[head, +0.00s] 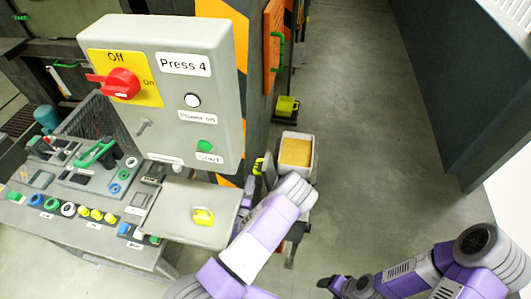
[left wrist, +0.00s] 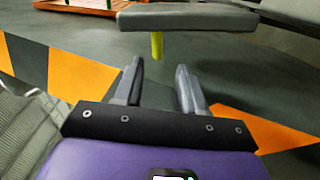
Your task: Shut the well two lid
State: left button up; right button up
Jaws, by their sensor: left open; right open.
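I cannot tell for sure which part is the well two lid. A flat grey slab (left wrist: 185,18) with a yellow handle (left wrist: 157,45) below it shows ahead in the left wrist view. My left gripper (left wrist: 160,68) is open and empty, with the yellow handle beyond its fingertips and apart from them.
A grey control box (head: 170,125) marked Press 4, with a red switch (head: 121,84), stands at left. A yellow bin (head: 286,105) sits behind. The floor at right is clear.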

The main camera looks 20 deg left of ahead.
aim_at(255, 168)
pick_arm(q)
jog(key=b+x, duration=0.1)
jog(key=x, duration=0.5)
jog(key=shift+a+r, duration=0.1)
jog(key=shift+r, duration=0.05)
jog(key=shift+w+a+b, duration=0.15)
jog(key=shift+w+b, duration=0.15)
jog(key=shift+w, duration=0.35)
grip_shut()
